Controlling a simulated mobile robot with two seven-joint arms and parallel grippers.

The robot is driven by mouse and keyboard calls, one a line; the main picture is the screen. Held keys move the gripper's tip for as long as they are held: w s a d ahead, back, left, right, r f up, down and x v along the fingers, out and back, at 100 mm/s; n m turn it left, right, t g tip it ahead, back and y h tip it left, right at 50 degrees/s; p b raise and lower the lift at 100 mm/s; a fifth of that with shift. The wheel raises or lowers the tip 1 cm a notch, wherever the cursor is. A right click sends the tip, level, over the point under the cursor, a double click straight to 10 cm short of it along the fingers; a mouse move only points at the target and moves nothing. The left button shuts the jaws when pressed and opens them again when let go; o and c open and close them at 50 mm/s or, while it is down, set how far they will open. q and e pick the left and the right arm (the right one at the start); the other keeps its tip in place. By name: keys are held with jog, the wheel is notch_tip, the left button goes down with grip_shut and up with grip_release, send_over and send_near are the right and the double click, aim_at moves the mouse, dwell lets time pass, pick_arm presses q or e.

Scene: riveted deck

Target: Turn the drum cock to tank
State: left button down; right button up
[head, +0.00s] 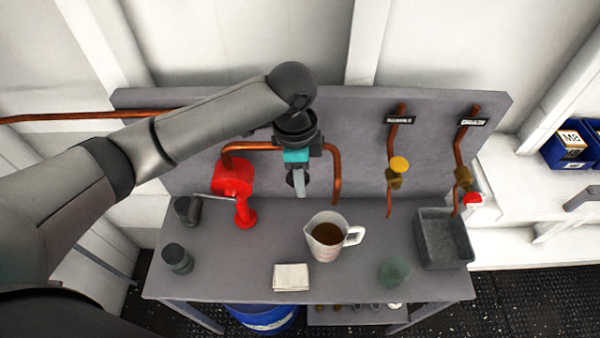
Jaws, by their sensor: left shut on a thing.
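My left arm reaches across from the left, and its gripper (299,188) points down in front of the grey back panel. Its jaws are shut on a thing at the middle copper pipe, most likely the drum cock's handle. The cock itself is hidden behind my wrist and fingers, so I cannot tell which way it points. The copper pipe (252,146) runs from the red hand pump (232,176) to behind my gripper. A copper spout (336,176) comes out on the right and bends down. My right gripper is not in view.
A jug of brown liquid (325,239) stands below the gripper on the grey bench. Nearby are a folded cloth (291,277), a green cup (394,271), a dark tray (443,240) and a dark jar (177,258). Yellow-knobbed (399,164) and red-knobbed (473,199) valves are at right.

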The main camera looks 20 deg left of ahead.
pick_arm(q)
jog(key=shift+f+y, duration=0.1)
jog(key=shift+y, duration=0.3)
jog(key=c, duration=0.6)
grip_release()
notch_tip(320, 180, up, 15)
dwell(0.4)
jog(key=shift+d, duration=0.1)
